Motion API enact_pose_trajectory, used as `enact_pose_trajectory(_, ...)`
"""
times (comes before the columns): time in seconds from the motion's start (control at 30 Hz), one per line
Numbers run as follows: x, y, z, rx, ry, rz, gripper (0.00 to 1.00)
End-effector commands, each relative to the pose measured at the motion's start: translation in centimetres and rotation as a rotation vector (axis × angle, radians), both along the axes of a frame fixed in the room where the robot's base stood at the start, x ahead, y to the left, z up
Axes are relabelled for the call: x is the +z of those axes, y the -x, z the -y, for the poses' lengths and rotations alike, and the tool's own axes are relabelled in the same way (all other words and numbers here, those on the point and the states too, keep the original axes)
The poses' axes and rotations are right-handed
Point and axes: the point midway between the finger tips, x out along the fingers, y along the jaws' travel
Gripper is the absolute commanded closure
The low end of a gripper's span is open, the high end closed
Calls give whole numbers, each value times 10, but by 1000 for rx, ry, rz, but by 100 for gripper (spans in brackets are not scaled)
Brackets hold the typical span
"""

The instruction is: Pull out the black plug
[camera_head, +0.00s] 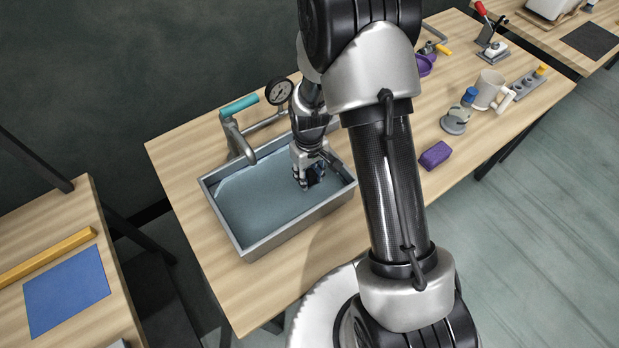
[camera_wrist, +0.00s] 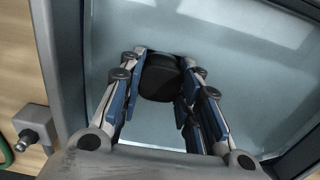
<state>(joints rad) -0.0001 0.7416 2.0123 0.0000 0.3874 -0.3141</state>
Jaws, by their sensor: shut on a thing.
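The black plug (camera_wrist: 160,76) shows in the wrist view as a dark rounded piece between the two fingers of my gripper (camera_wrist: 162,88). The fingers are closed on its left and right sides. In the head view my gripper (camera_head: 308,184) points down into the right part of the grey metal basin (camera_head: 243,247), low over the bluish water or floor. The plug is mostly hidden by the fingers there. I cannot tell whether the plug is seated in a drain or lifted clear of it.
A tap with a teal handle (camera_head: 240,106) and a pressure gauge (camera_head: 279,91) stand behind the basin. A purple block (camera_head: 435,155), a white mug (camera_head: 488,89) and a blue-topped item (camera_head: 469,96) stand on the table to the right. The tabletop left of the basin is clear.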

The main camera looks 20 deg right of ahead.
Motion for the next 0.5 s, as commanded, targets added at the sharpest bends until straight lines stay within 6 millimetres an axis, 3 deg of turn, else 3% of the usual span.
enact_pose_trajectory(0.5, 15, 0, 0, 0, 0, 0, 98)
